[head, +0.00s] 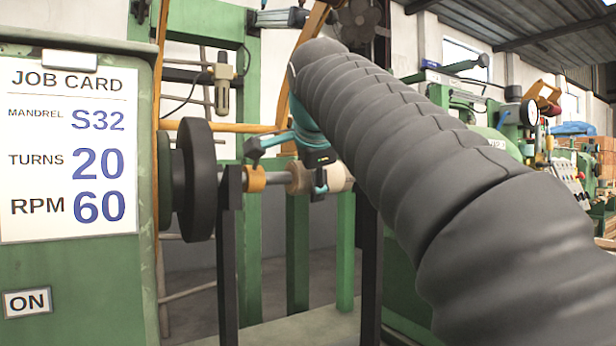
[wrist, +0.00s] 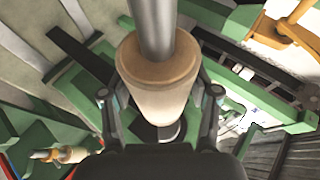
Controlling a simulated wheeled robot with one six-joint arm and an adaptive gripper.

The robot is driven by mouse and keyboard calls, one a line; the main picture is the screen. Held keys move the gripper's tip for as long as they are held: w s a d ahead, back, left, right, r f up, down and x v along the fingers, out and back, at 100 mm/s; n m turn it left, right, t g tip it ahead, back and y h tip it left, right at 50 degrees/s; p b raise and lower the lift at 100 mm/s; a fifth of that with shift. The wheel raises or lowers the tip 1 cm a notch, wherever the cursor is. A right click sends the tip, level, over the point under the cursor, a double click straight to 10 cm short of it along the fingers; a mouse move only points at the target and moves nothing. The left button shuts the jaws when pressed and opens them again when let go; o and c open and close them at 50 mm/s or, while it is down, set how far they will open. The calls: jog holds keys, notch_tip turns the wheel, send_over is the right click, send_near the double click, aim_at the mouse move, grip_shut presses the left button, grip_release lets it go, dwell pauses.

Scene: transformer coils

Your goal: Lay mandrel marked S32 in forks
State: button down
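The mandrel (head: 280,178) is a grey shaft with wooden sections, lying level between the two dark fork posts, the left one (head: 230,255) and the right one (head: 369,260). Its left end is close to the left fork top; whether it rests in the slots I cannot tell. My gripper (head: 318,172) reaches it from above. In the wrist view its fingers (wrist: 160,95) are on both sides of the mandrel's wooden body (wrist: 158,85) and look closed on it. No S32 mark shows on the mandrel. My arm hides the right fork's top.
The job card (head: 68,145) reads mandrel S32, turns 20, RPM 60. A black round faceplate (head: 197,180) stands just left of the left fork. Green machine frames and posts stand behind. Another spool-like part (wrist: 62,155) shows at the lower left of the wrist view.

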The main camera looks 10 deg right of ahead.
jog(key=shift+c, duration=1)
grip_release()
jog(key=v, duration=1.2)
jog(key=shift+d, duration=0.1)
